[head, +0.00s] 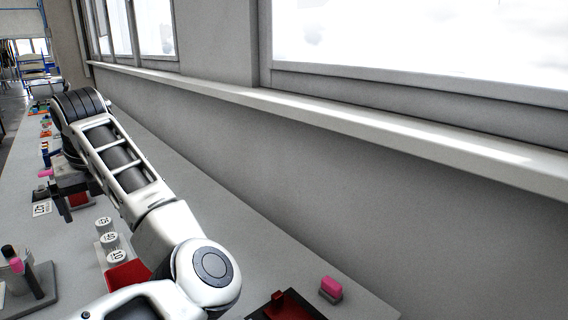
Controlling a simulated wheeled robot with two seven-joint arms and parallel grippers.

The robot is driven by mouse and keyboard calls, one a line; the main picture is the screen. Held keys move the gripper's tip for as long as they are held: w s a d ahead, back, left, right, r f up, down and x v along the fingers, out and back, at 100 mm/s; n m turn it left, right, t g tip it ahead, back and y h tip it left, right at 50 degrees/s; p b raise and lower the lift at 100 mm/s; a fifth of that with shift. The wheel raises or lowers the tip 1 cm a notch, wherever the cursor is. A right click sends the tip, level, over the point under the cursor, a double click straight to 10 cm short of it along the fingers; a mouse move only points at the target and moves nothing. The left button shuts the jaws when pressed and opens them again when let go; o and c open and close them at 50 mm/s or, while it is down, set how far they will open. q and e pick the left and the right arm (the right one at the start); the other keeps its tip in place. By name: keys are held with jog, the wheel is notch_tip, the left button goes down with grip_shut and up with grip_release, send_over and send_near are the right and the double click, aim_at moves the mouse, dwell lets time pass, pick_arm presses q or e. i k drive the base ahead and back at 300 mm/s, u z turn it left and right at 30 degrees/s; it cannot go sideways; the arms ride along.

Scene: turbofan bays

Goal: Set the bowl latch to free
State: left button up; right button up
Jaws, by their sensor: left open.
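My left arm reaches from the bottom of the head view up and to the left, and its gripper (70,203) points down over the bench at the left. The jaws are open. A small pink piece (46,173) shows just left of the gripper, and a dark red patch (79,199) shows at its fingers; I cannot tell whether they touch it. I cannot make out a bowl or its latch for certain; the arm hides part of the bench. My right gripper is not in view.
The long grey bench (270,245) runs along a wall with windows. White numbered cylinders (110,240) stand near a red tray (128,273). A dark stand with a pink part (20,268) is at lower left. A pink block (331,287) and a black-and-red tray (285,306) lie at lower right.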

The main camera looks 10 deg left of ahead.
aim_at(17, 264)
jog(key=k, duration=1.5)
